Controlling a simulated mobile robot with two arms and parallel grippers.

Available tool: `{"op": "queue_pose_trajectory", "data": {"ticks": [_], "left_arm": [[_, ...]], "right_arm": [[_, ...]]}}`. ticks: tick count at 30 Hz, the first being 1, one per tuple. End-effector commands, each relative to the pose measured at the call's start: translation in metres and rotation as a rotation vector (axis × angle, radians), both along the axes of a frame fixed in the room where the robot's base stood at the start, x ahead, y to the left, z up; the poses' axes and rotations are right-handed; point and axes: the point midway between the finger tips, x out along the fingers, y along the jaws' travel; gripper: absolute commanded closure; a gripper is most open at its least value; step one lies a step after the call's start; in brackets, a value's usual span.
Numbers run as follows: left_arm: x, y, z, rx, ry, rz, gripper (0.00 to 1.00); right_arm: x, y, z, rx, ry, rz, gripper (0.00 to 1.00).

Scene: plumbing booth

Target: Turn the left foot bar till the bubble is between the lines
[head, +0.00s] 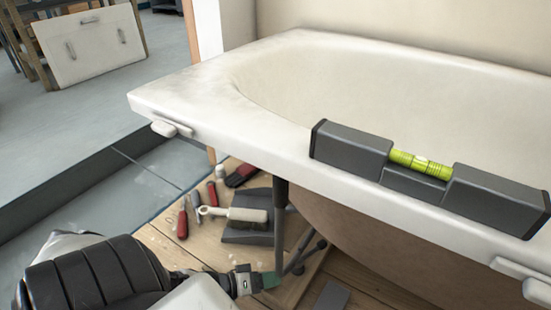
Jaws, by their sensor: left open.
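A white bathtub (215,112) fills the right side. A dark grey spirit level (345,151) lies along its front rim, with a yellow-green vial (421,163) in its middle. A paler spot near the vial's middle looks like the bubble, but its place against the lines is too small to tell. Under the rim's left part a dark upright leg (280,225) reaches down, with a slanting dark foot bar (303,253) low beside it. My left gripper (273,279) is open, low by the leg's foot and the bar's lower end. Whether it touches the bar cannot be told. My right gripper is out of view.
Several hand tools and a white-handled brush (235,214) lie on the wooden board floor left of the leg. White clips (171,129) stick out below the rim. A white panel (90,46) leans at the back left. Open grey floor lies at left.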

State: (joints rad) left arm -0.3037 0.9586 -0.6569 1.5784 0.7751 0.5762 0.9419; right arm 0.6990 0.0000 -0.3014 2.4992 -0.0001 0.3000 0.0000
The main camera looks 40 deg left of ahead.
Motion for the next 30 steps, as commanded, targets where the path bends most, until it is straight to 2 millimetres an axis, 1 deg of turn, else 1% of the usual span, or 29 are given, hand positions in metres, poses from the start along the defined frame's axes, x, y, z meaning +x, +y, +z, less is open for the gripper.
{"op": "queue_pose_trajectory", "data": {"ticks": [1, 3, 9, 12, 18, 30], "left_arm": [[-0.010, 0.005, 0.008, 0.003, 0.005, 0.000, 0.47], [-0.024, 0.012, 0.012, 0.003, 0.006, -0.001, 0.47], [-0.057, 0.028, 0.019, 0.002, 0.004, -0.002, 0.47], [-0.068, 0.034, 0.019, 0.001, 0.004, 0.000, 0.47], [-0.076, 0.038, 0.019, 0.001, 0.002, -0.001, 0.47], [-0.076, 0.038, 0.019, 0.000, 0.001, -0.001, 0.47]], "right_arm": [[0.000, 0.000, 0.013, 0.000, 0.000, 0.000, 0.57], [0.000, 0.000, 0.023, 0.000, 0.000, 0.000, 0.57], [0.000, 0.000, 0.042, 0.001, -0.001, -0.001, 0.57], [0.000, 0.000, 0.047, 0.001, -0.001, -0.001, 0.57], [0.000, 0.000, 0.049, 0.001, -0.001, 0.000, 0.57], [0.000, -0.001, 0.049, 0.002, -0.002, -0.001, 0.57]]}}
